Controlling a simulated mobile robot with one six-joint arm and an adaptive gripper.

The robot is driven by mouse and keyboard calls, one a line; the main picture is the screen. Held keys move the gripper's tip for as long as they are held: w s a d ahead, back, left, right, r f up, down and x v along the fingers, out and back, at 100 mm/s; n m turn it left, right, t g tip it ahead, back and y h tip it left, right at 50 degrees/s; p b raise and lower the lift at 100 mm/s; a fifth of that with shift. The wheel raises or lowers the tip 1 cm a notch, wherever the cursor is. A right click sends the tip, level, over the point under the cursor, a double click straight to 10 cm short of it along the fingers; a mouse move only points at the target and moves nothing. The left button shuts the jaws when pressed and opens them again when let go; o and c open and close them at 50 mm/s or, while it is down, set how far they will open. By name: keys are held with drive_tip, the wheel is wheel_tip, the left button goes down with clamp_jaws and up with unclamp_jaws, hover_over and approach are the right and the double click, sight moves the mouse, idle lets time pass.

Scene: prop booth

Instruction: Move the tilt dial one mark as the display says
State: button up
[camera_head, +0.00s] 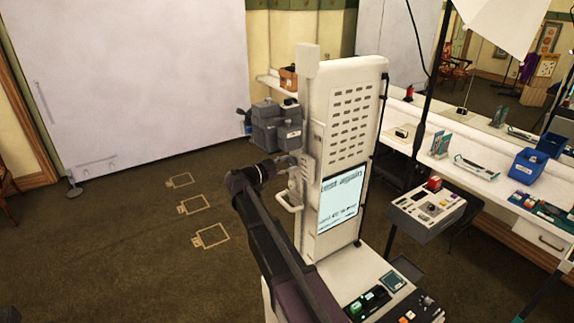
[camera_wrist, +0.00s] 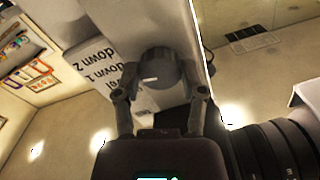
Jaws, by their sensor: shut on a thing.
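The tilt dial (camera_wrist: 158,72) is a dark grey round knob with a short white mark, in the middle of the wrist view. My gripper (camera_wrist: 160,92) has one finger on each side of the knob and is shut on it. A white label (camera_wrist: 98,68) beside the dial reads "down 2" and "down 1", upside down in this view; its lower lines are partly hidden by a finger. In the head view my gripper (camera_head: 285,165) is at the side of the white machine; the dial cannot be made out there. The display (camera_head: 342,198) reads "test again" above smaller, unreadable text.
The tall white machine (camera_head: 350,115) has a handle (camera_head: 289,200) just below my gripper. A grey control box (camera_head: 426,212) and a white counter (camera_head: 470,157) stand to the right. Open carpet with taped outlines (camera_head: 195,204) lies to the left.

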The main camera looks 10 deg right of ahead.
drive_tip(key=o, duration=1.2)
drive_tip(key=shift+d, duration=0.15)
drive_tip(key=shift+c, duration=0.2)
drive_tip(key=v, duration=1.2)
drive_tip(key=shift+w, duration=0.1)
